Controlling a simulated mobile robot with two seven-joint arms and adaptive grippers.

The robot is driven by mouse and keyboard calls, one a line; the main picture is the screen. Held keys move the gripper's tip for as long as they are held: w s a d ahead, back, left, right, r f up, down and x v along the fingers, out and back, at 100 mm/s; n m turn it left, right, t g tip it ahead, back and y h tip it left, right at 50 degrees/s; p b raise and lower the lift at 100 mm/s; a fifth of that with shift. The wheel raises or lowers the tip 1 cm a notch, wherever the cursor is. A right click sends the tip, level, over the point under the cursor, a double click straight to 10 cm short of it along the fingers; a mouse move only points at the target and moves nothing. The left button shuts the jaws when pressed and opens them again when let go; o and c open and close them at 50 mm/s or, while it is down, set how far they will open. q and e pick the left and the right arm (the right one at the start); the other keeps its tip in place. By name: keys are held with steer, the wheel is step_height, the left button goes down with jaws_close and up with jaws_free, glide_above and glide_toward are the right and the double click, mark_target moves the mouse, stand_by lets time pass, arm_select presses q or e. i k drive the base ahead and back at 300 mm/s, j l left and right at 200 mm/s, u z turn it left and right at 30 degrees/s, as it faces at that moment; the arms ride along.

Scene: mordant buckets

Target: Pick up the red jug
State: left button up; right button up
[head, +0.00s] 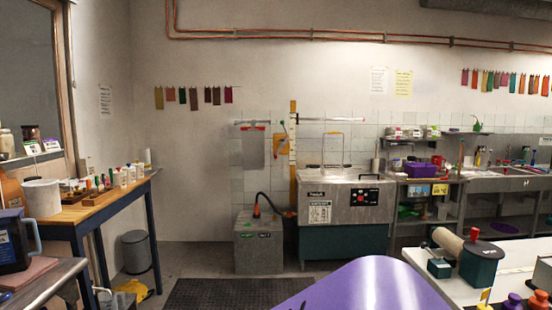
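I see no red jug that I can make out in the head view. A dark jug (14,241) with a grey-blue handle stands at the left edge, cut off by the frame. A small red object (540,299) sits at the lower right corner, partly cut off and too small to name. Neither of my grippers is in view.
A wooden bench (104,204) with a white bucket (41,198) runs along the left wall. A grey bin (136,252) stands beside it. A steel machine (342,206) and sinks line the back. A white table (430,261) is at right. A dark floor mat (222,293) lies clear.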

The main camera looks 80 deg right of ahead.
mark_target(436, 160)
steer(key=z, duration=3.7)
